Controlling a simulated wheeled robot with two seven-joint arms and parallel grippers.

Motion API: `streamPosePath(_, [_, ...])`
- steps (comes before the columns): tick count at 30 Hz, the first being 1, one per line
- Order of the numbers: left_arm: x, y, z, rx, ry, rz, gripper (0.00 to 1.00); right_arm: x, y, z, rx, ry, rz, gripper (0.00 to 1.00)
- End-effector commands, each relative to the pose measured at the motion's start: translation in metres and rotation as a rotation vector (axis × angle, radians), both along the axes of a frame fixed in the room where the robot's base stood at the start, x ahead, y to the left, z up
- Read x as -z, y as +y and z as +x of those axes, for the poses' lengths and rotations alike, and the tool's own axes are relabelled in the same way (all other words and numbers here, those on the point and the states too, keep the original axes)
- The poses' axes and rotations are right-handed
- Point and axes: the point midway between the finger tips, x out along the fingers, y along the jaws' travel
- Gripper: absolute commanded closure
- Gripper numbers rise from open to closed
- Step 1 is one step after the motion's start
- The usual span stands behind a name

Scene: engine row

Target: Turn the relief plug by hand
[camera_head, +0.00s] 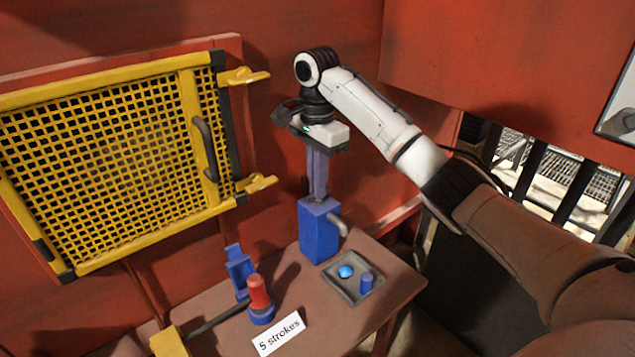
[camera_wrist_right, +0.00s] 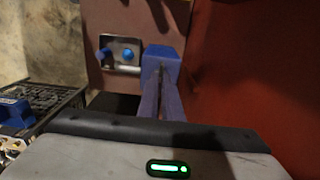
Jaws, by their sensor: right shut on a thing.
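A blue block (camera_head: 319,235) with a grey stub on its right side stands upright at the back of the small brown table. It also shows in the right wrist view (camera_wrist_right: 162,54). My right gripper (camera_head: 318,196) points straight down over the block. Its two long fingers (camera_wrist_right: 161,76) are close together, with the tips at the block's top. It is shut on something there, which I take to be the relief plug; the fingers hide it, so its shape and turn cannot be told. My left gripper is not in view.
A tray (camera_head: 371,294) with a blue ball and a blue cylinder lies right of the block. A red-topped blue part (camera_head: 259,294), a blue bracket (camera_head: 239,268) and a "5 strokes" card (camera_head: 279,333) are at front left. A yellow mesh gate (camera_head: 105,150) hangs on the red wall.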

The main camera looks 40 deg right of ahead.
Motion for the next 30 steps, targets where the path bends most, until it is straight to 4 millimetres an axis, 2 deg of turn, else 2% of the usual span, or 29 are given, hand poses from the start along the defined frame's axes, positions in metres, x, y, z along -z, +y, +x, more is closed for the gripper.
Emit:
streamPosePath(1, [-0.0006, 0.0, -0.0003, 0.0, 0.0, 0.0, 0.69, -0.0069, -0.0001, 0.0029, 0.003, -0.017, 0.002, 1.0])
streamPosePath(3, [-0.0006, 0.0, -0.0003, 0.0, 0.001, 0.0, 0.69, -0.0069, -0.0001, 0.0029, 0.003, -0.017, 0.002, 1.0])
streamPosePath(7, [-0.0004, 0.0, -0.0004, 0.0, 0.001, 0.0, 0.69, -0.0064, 0.0, 0.0028, 0.002, -0.015, 0.002, 0.76])
streamPosePath(20, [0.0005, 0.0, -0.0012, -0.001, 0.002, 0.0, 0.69, -0.0023, 0.0001, 0.0008, -0.048, -0.005, 0.001, 0.76])
streamPosePath(23, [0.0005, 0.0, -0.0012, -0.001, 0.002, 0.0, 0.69, -0.002, 0.0, 0.0001, -0.132, -0.005, 0.001, 0.76])
streamPosePath(30, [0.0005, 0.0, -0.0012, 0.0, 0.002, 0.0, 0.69, -0.0016, -0.0009, -0.0015, -0.445, -0.004, 0.002, 0.76])
